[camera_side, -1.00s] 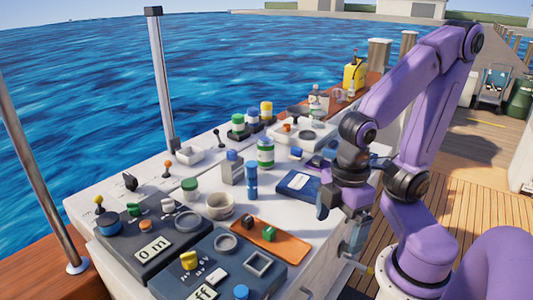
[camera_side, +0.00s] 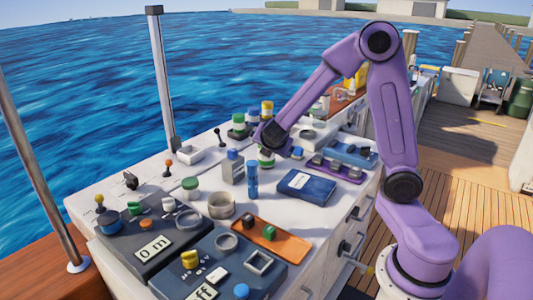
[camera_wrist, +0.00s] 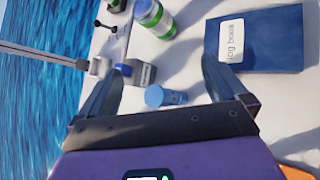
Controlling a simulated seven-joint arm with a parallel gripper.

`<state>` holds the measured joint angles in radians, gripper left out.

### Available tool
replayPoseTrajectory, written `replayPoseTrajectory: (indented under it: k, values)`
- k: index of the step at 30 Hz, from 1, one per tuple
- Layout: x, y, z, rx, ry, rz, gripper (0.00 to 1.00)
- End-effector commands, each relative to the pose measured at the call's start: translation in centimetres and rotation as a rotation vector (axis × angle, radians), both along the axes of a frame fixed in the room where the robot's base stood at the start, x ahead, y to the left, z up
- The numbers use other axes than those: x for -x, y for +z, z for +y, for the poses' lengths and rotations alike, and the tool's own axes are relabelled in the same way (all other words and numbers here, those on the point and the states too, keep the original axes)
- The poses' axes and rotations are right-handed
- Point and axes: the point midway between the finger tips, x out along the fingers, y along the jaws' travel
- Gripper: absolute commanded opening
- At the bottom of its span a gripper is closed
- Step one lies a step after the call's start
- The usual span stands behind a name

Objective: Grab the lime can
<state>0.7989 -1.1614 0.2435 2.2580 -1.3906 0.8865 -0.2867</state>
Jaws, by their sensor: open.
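The lime can, a white can with a green band, stands on the white counter; in the side view (camera_side: 266,161) my wrist hides its upper part. In the wrist view the lime can (camera_wrist: 152,17) lies ahead at the top, beyond my fingertips, and shows a bluish end. My gripper (camera_wrist: 164,65) is open there, its two fingers spread with nothing held between them. In the side view my gripper (camera_side: 270,139) is small and dark, above and in front of the can; its fingers are hard to make out.
A blue cylinder (camera_wrist: 165,96) stands low between my fingers, beside a grey box bottle (camera_wrist: 142,74). The blue log book (camera_wrist: 262,39) lies to the right. An orange tray (camera_side: 272,242) and dark panels sit nearer the front. Several jars stand behind the can.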

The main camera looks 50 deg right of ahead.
Motion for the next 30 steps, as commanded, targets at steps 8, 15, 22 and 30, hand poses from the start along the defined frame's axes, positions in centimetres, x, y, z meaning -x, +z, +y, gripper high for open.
replayPoseTrajectory:
  k: [8, 15, 22, 30]
  values:
    - [-6.3, -1.2, -7.5, 0.327, 0.198, 0.109, 0.99]
    - [-8.5, -2.3, -10.8, 0.466, 0.310, 0.180, 0.99]
    - [-8.7, -4.0, -11.2, 0.484, 0.328, 0.194, 0.99]
    - [-8.7, -8.0, -11.1, 0.483, 0.328, 0.193, 0.99]
